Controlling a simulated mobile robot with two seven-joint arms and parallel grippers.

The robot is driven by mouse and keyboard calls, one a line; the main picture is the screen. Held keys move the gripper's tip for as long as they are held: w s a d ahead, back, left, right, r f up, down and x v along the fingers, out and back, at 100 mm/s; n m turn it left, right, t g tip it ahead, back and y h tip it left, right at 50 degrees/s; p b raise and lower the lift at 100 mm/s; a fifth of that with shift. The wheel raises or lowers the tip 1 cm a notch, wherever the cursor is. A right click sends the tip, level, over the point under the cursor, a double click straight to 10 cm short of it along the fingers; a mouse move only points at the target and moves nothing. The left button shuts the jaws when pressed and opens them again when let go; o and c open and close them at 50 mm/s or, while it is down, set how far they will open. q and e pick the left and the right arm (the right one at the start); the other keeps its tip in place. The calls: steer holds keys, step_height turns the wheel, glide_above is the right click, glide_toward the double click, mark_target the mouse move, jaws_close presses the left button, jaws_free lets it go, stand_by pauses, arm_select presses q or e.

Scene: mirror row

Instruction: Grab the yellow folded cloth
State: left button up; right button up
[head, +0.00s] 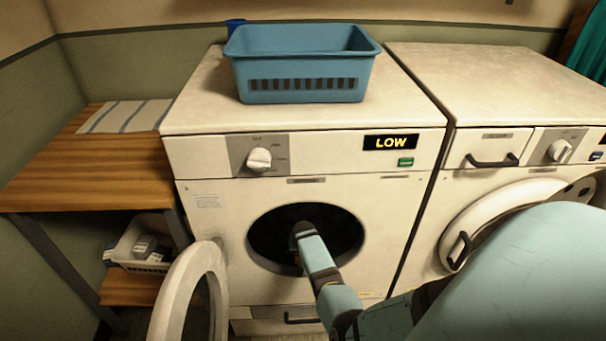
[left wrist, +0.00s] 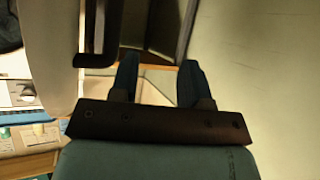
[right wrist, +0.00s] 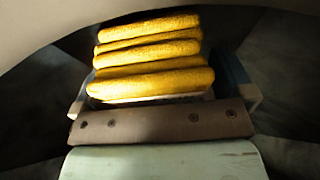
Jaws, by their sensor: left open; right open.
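The yellow folded cloth (right wrist: 150,62) shows in the right wrist view as several thick stacked folds inside a dark metal drum. My right gripper (right wrist: 155,78) is open, with one finger on each side of the cloth's near end. I cannot tell whether the fingers touch it. In the head view my right arm reaches through the round door opening (head: 270,240) of the left machine, and the cloth is hidden there. My left gripper (left wrist: 158,75) is open and empty in the left wrist view, outside the head view.
The left machine's round door (head: 180,290) hangs open at lower left. A blue basket (head: 300,65) stands on the machine (head: 190,105). A wooden shelf (head: 100,185) with a striped cloth (head: 125,116) is at left. A second machine (head: 490,90) is at right.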

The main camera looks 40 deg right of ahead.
stand_by(0.4)
steer(key=c, duration=1)
